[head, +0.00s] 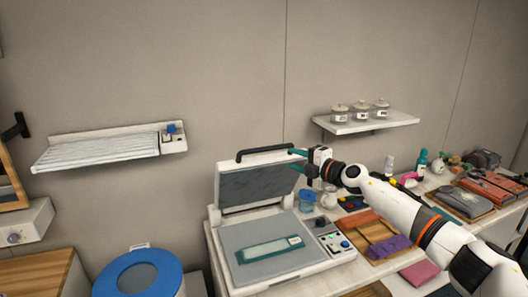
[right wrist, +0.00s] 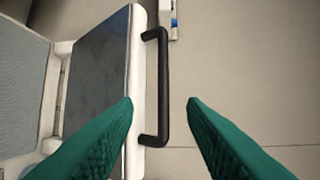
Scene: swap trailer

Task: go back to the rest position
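My right gripper (head: 298,160) reaches in from the right, beside the upper right of the raised lid (head: 262,182) of the white press-like machine. Its green fingers are apart and hold nothing. In the right wrist view the open fingertips (right wrist: 160,101) appear on either side of the lid's black handle (right wrist: 163,90); I cannot tell the depth between them. The handle also shows along the lid's top edge in the head view (head: 265,149). A teal-framed piece (head: 269,249) lies on the machine's grey bed (head: 240,236). My left gripper is not in view.
A wall shelf (head: 368,123) with three jars is above the right arm. The worktable holds a blue cup (head: 307,201), a wooden tray (head: 378,222) and a dark tray of tools (head: 464,202). A slatted rack (head: 100,151) and a blue-rimmed bin (head: 138,278) are at left.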

